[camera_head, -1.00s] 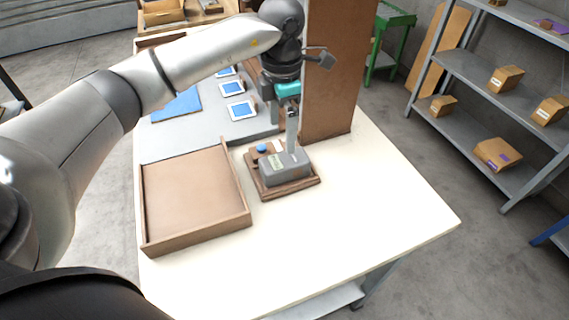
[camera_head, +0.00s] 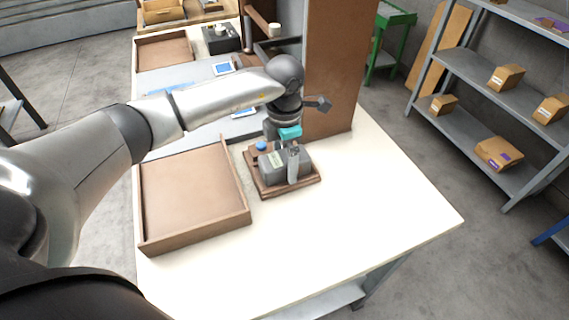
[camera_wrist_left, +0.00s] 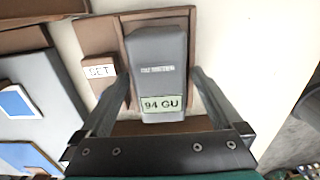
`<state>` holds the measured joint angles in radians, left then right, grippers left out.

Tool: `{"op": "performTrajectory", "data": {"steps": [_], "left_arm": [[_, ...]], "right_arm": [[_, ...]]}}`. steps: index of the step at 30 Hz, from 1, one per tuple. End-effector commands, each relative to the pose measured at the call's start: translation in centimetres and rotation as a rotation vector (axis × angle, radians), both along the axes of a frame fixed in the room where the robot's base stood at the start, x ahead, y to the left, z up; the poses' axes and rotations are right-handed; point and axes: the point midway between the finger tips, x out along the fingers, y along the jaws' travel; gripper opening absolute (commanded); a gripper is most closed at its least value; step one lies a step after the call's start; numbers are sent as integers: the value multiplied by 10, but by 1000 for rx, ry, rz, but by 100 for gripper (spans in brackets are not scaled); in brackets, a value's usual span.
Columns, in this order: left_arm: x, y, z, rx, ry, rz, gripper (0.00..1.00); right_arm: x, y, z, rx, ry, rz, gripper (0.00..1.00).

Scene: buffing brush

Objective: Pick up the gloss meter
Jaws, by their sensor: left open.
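The gloss meter (camera_head: 272,168) is a grey box on a brown wooden stand (camera_head: 310,184) on the white table. In the left wrist view the gloss meter (camera_wrist_left: 158,68) shows a greenish display reading "94 GU". My left gripper (camera_head: 289,172) is over it, pointing down. In the left wrist view the open fingers of the left gripper (camera_wrist_left: 160,90) stand on either side of the meter, with a gap on each side. A blue button (camera_head: 261,146) is on the stand, and a "SET" label (camera_wrist_left: 99,71) lies beside the meter. My right gripper is not in view.
An empty brown tray (camera_head: 190,196) lies to the left of the stand. A tall brown panel (camera_head: 333,75) stands close behind the arm. The table's front right is clear. A grey shelf (camera_head: 470,75) with boxes is at the right.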

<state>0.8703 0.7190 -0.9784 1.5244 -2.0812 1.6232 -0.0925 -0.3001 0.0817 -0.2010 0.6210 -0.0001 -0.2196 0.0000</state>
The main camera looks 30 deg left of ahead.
Motion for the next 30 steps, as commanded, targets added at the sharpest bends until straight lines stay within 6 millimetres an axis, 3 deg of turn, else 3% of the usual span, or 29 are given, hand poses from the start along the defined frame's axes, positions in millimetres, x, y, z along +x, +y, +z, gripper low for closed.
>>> {"op": "performTrajectory", "data": {"steps": [2,23,30], "left_arm": [[0,0,1,0,0,0,98],[0,0,1,0,-1,0,19],[1,0,2,-1,-2,0,19]], "right_arm": [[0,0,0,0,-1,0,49],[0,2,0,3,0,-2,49],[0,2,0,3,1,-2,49]]}}
